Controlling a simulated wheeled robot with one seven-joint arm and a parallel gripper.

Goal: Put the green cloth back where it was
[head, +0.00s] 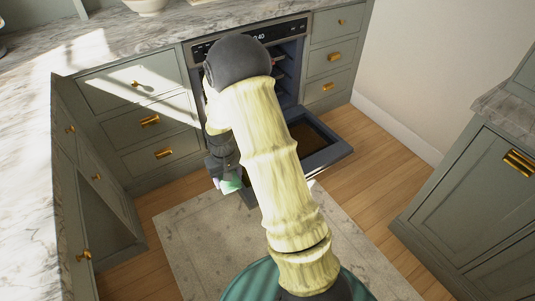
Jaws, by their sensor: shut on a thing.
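My gripper (222,178) hangs below my bent arm, left of the middle of the view, above the floor in front of the oven. It is shut on the green cloth (231,186). Only a small pale green and whitish patch of the cloth shows under the jaws. My arm hides part of the oven front and may hide more of the cloth. No basket can be made out.
The oven (290,48) has its door (327,153) folded down to the right of my gripper. Drawer cabinets (148,121) flank it under a marble counter (100,40). A grey rug (190,235) lies on the wooden floor. Another cabinet (470,200) stands at right.

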